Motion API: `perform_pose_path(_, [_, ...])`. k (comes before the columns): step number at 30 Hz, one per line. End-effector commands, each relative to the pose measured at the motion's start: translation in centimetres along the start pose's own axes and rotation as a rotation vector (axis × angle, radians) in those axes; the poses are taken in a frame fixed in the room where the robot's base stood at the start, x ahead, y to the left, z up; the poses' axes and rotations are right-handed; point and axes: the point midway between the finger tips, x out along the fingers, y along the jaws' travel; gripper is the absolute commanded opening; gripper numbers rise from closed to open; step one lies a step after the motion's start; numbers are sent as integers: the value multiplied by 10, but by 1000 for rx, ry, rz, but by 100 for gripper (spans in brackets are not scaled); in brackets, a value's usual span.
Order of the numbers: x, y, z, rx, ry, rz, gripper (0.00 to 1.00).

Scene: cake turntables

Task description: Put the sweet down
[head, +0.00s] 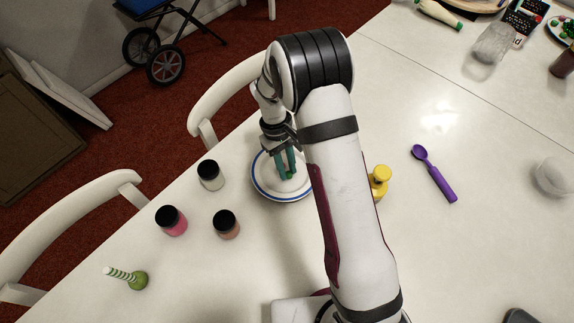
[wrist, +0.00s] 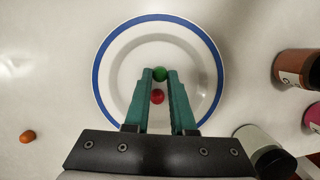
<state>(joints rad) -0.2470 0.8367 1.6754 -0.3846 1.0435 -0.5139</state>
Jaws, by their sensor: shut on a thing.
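A white plate or turntable top with a blue ring (wrist: 97,76) lies on the table; it also shows in the head view (head: 258,192). My gripper (head: 286,174) points down over its middle. In the wrist view my gripper (wrist: 160,73) has its green fingers closed on a round green sweet (wrist: 160,74) at the tips. A red sweet (wrist: 157,97) shows between the fingers, over the white surface. The gap between the green sweet and the surface cannot be judged. In the head view my fingers hide the sweets.
Black-lidded jars, white (head: 210,176), pink (head: 171,221) and brown (head: 226,225), stand left of the plate. A green striped bottle (head: 126,277) is nearer. A yellow object (head: 379,181) and a purple scoop (head: 436,175) lie right. An orange sweet (wrist: 28,136) is on the table.

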Motion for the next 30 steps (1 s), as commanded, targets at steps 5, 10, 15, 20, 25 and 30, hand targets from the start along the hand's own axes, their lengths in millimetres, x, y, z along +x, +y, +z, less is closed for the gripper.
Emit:
perform_pose_path(5, [0, 0, 0, 0, 1, 0, 0])
perform_pose_path(10, [2, 0, -1, -1, 1, 0, 32])
perform_pose_path(15, [2, 0, 0, 0, 1, 0, 53])
perform_pose_path(20, [2, 0, 0, -1, 1, 0, 53])
perform_pose_path(25, [-13, 1, -1, 1, 4, 1, 53])
perform_pose_path(30, [-61, 1, -1, 0, 6, 2, 53])
